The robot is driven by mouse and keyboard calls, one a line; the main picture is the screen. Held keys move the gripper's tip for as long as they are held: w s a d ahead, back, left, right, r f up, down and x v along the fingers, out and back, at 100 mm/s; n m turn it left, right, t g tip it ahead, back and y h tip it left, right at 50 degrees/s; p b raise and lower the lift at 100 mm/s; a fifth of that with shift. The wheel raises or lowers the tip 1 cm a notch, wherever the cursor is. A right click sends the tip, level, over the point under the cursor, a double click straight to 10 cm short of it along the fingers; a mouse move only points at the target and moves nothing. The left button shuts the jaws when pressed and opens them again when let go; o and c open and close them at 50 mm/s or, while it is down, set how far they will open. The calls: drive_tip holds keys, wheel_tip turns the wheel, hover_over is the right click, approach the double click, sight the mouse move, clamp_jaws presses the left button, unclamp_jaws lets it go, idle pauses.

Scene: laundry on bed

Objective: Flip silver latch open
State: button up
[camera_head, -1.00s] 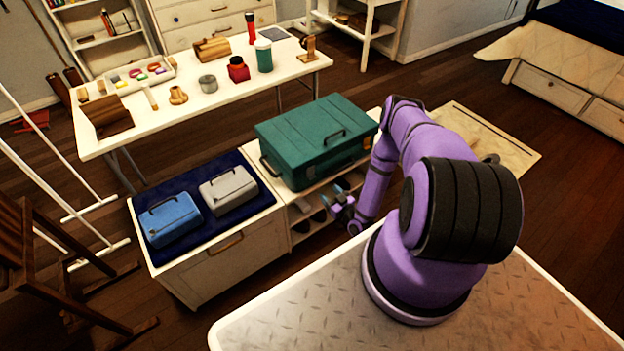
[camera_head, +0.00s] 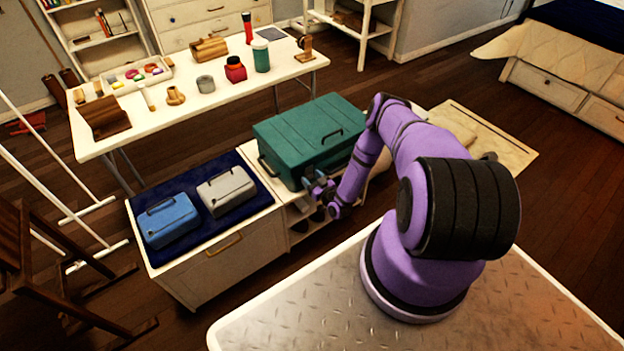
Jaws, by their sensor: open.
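A green case (camera_head: 300,135) with a dark handle on its lid lies closed on the low white shelf unit. My gripper (camera_head: 318,184) is open at the case's front side, near its lower front edge. The fingers are small in view, and I cannot tell whether they touch the case. A silver latch cannot be made out; the gripper and my arm cover part of the case's front.
A blue case (camera_head: 168,221) and a grey case (camera_head: 227,190) sit on the dark blue cushion (camera_head: 185,247) of the bench to the left. A white table (camera_head: 128,138) behind holds several small items.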

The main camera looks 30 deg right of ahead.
sight(311, 177)
drive_tip(key=shift+w, duration=0.1)
drive_tip(key=c, duration=0.8)
drive_tip(key=s+g, duration=0.1)
drive_tip(key=g, duration=0.1)
drive_tip(key=r+g, duration=0.1)
drive_tip(key=g, duration=0.1)
drive_tip(key=shift+s+r, duration=0.2)
drive_tip(key=shift+s, duration=0.15)
drive_tip(key=g, duration=0.2)
drive_tip(key=s+r+g, duration=0.1)
drive_tip(key=g, duration=0.1)
drive_tip(key=shift+r, duration=0.2)
drive_tip(key=shift+s+r+g+h, duration=0.1)
drive_tip(key=shift+r+g, duration=0.5)
drive_tip(key=shift+g, duration=0.75)
drive_tip(key=shift+s+r+g+h, duration=0.1)
drive_tip(key=shift+r+g, duration=0.55)
drive_tip(key=shift+g, duration=0.65)
drive_tip(key=shift+s+r+g+h, duration=0.1)
drive_tip(key=shift+r+g, duration=0.5)
drive_tip(key=shift+g, duration=0.75)
